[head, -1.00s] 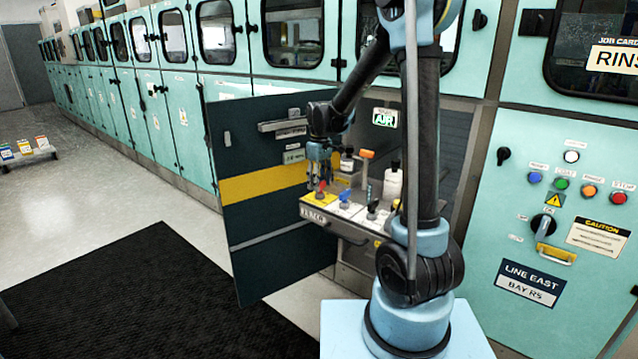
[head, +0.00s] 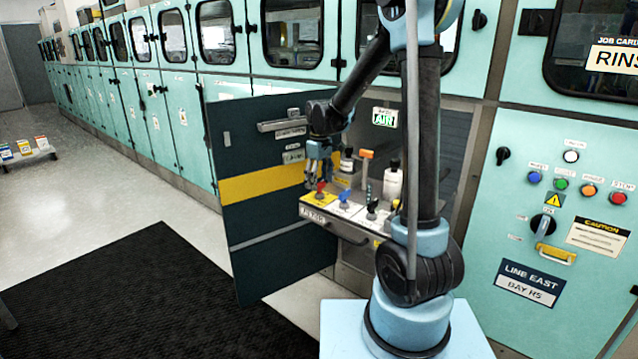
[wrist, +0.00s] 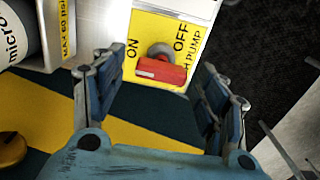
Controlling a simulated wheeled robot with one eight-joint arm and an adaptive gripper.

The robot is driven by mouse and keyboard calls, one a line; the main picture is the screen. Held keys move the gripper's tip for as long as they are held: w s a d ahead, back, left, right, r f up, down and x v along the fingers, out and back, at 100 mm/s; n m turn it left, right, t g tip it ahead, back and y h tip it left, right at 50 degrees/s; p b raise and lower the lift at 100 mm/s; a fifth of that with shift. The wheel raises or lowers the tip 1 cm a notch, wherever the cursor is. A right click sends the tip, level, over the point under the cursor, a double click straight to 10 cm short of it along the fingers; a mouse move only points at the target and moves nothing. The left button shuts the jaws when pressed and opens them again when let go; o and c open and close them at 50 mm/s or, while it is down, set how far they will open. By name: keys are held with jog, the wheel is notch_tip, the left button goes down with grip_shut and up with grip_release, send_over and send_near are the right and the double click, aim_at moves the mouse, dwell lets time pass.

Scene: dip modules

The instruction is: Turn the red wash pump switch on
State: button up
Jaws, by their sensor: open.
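The red wash pump switch (wrist: 161,69) sits on a yellow plate (wrist: 183,32) marked ON, OFF and PUMP in the wrist view. Its red handle lies across the plate, roughly midway between the two words in the picture. My gripper (wrist: 165,98) is open, with its two blue fingers apart on either side of the switch and nothing between them. Whether a finger touches the handle cannot be told. In the head view the red switch (head: 320,189) is at the left end of the pulled-out panel, and my gripper (head: 319,176) is just above it.
Blue (head: 344,199) and black (head: 372,208) switches stand right of the red one. Bottles (head: 393,181) and an orange-topped item (head: 366,155) stand behind. An open dark door (head: 262,215) with a yellow stripe is close on the left. A white label block (wrist: 62,30) shows in the wrist view.

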aim_at(320, 182)
notch_tip(320, 182, up, 12)
jog(key=shift+f, duration=0.25)
dwell(0.5)
jog(key=s+d+f+m+t, duration=0.1)
jog(key=s+d+m, duration=0.4)
jog(key=s+d, duration=1)
jog(key=s+d+f+m, duration=0.2)
jog(key=s+d+f, duration=0.1)
jog(key=s+f, duration=0.3)
jog(key=s+d+f+m+t, duration=0.1)
jog(key=s+d+f+m, duration=0.2)
jog(key=s, duration=0.8)
notch_tip(320, 182, down, 3)
jog(key=shift+r, duration=0.1)
